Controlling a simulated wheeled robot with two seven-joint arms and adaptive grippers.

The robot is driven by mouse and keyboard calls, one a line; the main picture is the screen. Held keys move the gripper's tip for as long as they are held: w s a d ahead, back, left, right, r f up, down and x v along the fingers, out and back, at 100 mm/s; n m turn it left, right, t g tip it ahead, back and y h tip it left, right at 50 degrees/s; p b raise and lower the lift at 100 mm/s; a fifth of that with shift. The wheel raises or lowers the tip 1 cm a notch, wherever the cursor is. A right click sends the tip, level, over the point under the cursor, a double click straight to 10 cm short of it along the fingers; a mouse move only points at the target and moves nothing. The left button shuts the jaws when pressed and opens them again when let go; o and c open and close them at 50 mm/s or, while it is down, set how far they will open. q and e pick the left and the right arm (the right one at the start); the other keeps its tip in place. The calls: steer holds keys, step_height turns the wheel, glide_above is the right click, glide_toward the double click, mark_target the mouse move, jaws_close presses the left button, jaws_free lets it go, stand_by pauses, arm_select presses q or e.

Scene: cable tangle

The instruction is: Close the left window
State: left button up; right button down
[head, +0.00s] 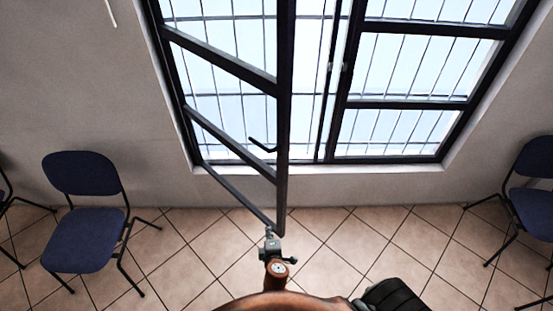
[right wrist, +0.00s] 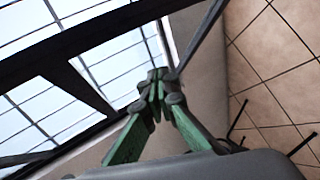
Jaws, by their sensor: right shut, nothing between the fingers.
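The left window (head: 283,110) is a dark-framed barred sash that stands open, swung out from its frame into the room. Its small dark handle (head: 262,147) shows on the sash's free upright. My right gripper (head: 269,231) is at the sash's lower free corner in the head view. In the right wrist view its green fingers (right wrist: 157,82) are shut with nothing between them, and the tips overlap the dark sash edge (right wrist: 200,38). I cannot tell whether they touch it. My left gripper is not in view.
The right window (head: 400,104) is flush in its frame. A blue chair (head: 82,205) stands on the left and another blue chair (head: 535,210) at the right edge. The tiled floor (head: 400,240) below the windows is clear between them.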

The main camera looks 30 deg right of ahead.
step_height(320, 180, up, 29)
steer(key=t+h+p, duration=0.2)
steer(key=t+h, duration=0.2)
steer(key=h, duration=0.1)
steer(key=s+d+p+x, duration=0.1)
steer(key=p+x, duration=0.3)
steer(key=x, duration=0.9)
steer(key=shift+s+d+f+y, duration=0.3)
steer(key=shift+d+f+y, duration=0.1)
steer(key=shift+d+f, duration=0.15)
